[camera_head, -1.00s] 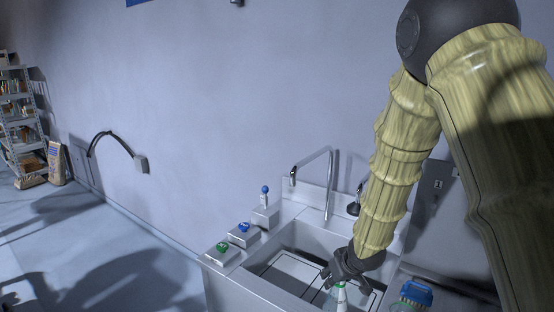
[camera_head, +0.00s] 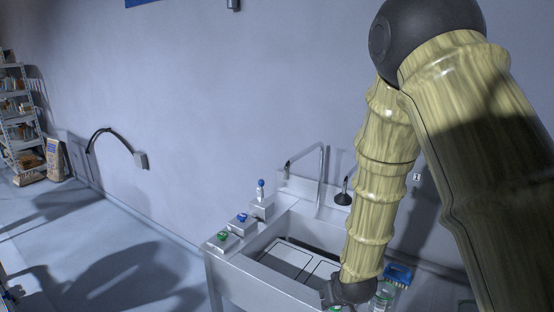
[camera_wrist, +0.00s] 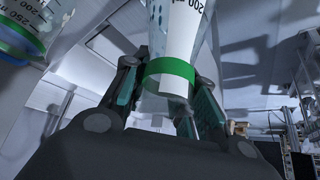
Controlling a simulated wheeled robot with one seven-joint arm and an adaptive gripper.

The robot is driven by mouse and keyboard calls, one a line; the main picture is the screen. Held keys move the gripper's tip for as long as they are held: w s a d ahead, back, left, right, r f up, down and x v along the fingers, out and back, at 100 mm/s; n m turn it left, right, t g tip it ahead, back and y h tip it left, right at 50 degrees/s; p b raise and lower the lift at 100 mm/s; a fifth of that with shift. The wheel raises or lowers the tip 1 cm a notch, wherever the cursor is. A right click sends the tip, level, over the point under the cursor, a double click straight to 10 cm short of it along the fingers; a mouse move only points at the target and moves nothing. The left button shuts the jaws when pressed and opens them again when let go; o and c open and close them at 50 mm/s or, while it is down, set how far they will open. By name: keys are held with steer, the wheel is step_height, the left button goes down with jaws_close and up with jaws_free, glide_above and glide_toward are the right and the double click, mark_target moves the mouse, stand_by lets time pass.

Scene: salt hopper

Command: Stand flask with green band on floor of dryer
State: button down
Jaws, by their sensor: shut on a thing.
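The flask with the green band (camera_wrist: 170,70) is between the fingers of my gripper (camera_wrist: 168,95) in the wrist view. It is clear, with a white label and dark markings, and the fingers close on it at the green band. Its far end runs out of the top of the picture. In the head view my gripper (camera_head: 337,303) is at the bottom edge, by the near right part of the sink, and the held flask is mostly hidden or cut off there. I cannot make out the dryer in either view.
A second clear vessel (camera_head: 383,295) stands right of my gripper; a graduated vessel with a green ring (camera_wrist: 22,38) shows in the wrist view. A blue brush-like object (camera_head: 398,273) is close behind. The metal sink (camera_head: 232,271) has taps (camera_head: 321,180) and coloured knobs along its rim.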

steer(key=f, duration=0.1)
steer(key=s+d+f, duration=0.1)
steer(key=f+m, duration=0.1)
steer(key=shift+s+d+h+b, duration=0.15)
steer(key=shift+d+h+b, duration=0.15)
steer(key=shift+b, duration=0.1)
steer(key=shift+s+d+f, duration=0.1)
steer(key=shift+s+f, duration=0.1)
steer(key=shift+f, duration=0.05)
steer(key=s+f+b, duration=0.5)
steer(key=s+f, duration=0.1)
steer(key=f, duration=0.6)
steer(key=shift+d+f, duration=0.15)
steer(key=shift+s, duration=0.15)
steer(key=shift+d, duration=0.1)
